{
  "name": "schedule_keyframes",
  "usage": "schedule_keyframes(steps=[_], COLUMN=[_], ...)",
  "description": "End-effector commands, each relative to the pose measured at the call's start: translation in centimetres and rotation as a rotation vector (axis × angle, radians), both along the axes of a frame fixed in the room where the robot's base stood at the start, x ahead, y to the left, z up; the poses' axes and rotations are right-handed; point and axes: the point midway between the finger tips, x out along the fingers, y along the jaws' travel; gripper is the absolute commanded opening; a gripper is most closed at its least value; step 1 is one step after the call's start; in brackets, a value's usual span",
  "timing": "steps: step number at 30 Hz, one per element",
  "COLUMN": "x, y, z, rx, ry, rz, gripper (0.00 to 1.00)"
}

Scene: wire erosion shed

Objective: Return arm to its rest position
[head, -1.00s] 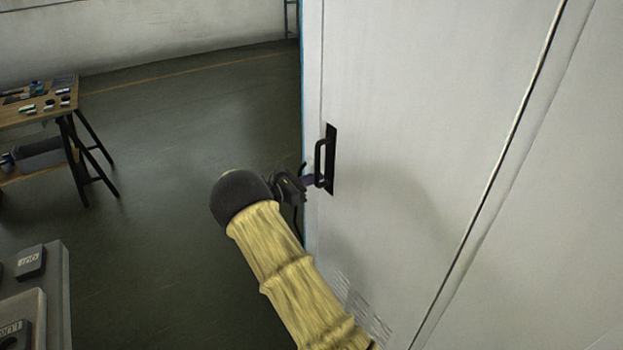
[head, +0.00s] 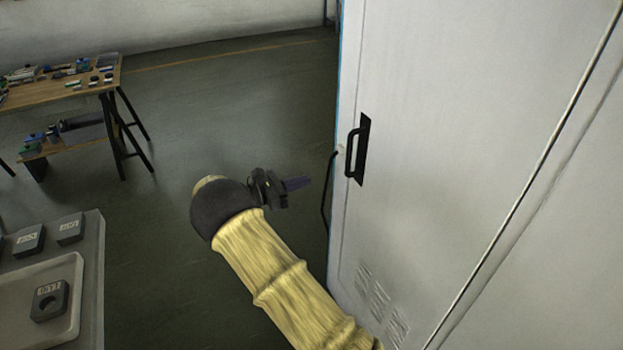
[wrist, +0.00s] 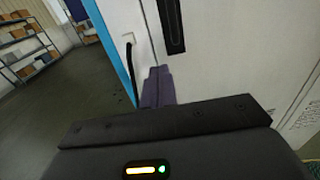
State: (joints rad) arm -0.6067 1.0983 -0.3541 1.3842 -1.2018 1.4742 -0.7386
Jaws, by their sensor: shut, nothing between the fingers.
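My gripper (head: 298,184) is at the end of my yellow-sleeved arm, in front of the white cabinet. Its purple fingers are shut with nothing between them; they also show in the wrist view (wrist: 158,85). The black cabinet handle (head: 351,152) is to the right of the fingertips, with a gap between them in the head view. In the wrist view the dark handle plate (wrist: 171,25) is above the fingers. The cabinet door (head: 440,150) looks shut.
A workbench (head: 105,80) with small parts stands at the back left. A grey surface (head: 90,235) with a tray (head: 20,300) and labelled blocks is at the lower left. A black cable (head: 325,205) hangs by the cabinet edge. Open floor lies between bench and cabinet.

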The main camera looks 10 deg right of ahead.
Motion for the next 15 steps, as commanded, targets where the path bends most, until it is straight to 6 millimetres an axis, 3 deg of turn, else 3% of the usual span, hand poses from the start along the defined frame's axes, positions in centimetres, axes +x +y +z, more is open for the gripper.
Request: schedule_keyframes(steps=[15], x=[-0.34], y=[-0.77], z=[0.02], rx=[0.028], ry=[-0.003], rz=[-0.017], gripper=[0.0])
